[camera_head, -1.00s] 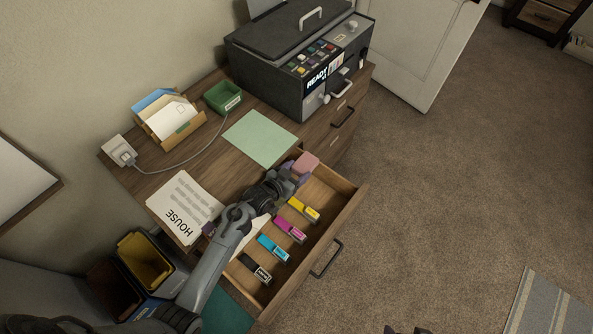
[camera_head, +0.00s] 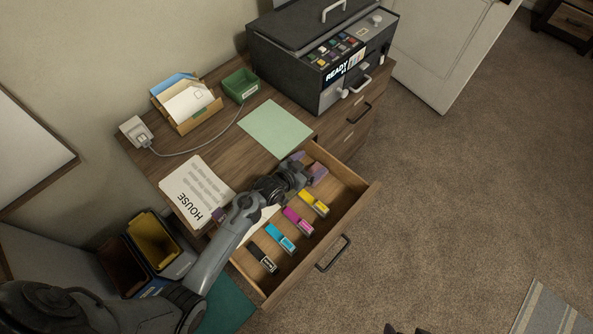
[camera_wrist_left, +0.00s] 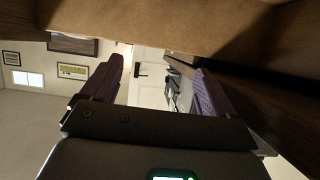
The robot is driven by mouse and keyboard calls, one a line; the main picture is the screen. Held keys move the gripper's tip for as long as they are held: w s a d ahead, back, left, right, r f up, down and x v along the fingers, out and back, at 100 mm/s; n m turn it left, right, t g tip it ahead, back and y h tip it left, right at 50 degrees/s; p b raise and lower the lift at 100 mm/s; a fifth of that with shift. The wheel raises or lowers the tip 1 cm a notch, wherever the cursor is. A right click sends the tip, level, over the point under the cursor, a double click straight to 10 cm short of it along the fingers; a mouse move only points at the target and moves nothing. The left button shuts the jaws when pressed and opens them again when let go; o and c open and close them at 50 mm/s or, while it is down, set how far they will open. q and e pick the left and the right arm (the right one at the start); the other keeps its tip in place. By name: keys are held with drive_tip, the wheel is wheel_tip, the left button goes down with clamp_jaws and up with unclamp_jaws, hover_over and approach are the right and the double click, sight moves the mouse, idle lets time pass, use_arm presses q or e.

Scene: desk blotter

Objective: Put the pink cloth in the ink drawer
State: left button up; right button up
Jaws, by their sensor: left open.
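The ink drawer (camera_head: 358,204) is pulled open from the desk. A row of ink cartridges lies in it: yellow (camera_head: 313,203), magenta (camera_head: 298,221), cyan (camera_head: 281,238) and black (camera_head: 262,258). My left gripper (camera_head: 308,167) is open at the drawer's far end, beyond the yellow cartridge. A dull pink patch, likely the pink cloth (camera_head: 319,171), shows beside its purple fingers, low in the drawer; the fingers partly hide it. In the left wrist view, the gripper's fingers (camera_wrist_left: 155,85) are spread, with no cloth visible between them. My right gripper is not clearly in view.
A dark printer-like machine (camera_head: 290,60) marked READY stands on the desk's far end. A green sheet (camera_head: 275,128), a HOUSE paper stack (camera_head: 194,190), a card holder (camera_head: 188,105) and a green box (camera_head: 240,84) lie nearby. Bins (camera_head: 152,245) stand at lower left.

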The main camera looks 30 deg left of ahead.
use_arm(q)
drive_tip(key=s+r+g+y+p, duration=0.1)
drive_tip(key=s+r+g, duration=0.2)
drive_tip(key=s, duration=0.7)
drive_tip(key=s+r+g+y+p, duration=0.1)
drive_tip(key=s+r+g, duration=0.2)
drive_tip(key=s, duration=0.8)
drive_tip(key=s+r+g+y, duration=0.1)
drive_tip(key=s+r+g, duration=0.2)
drive_tip(key=s, duration=0.8)
drive_tip(key=shift+s+a+r+n+p, duration=0.25)
drive_tip(key=shift+r+n+p, duration=0.15)
drive_tip(key=shift+r, duration=0.5)
drive_tip(key=shift+r, duration=0.1)
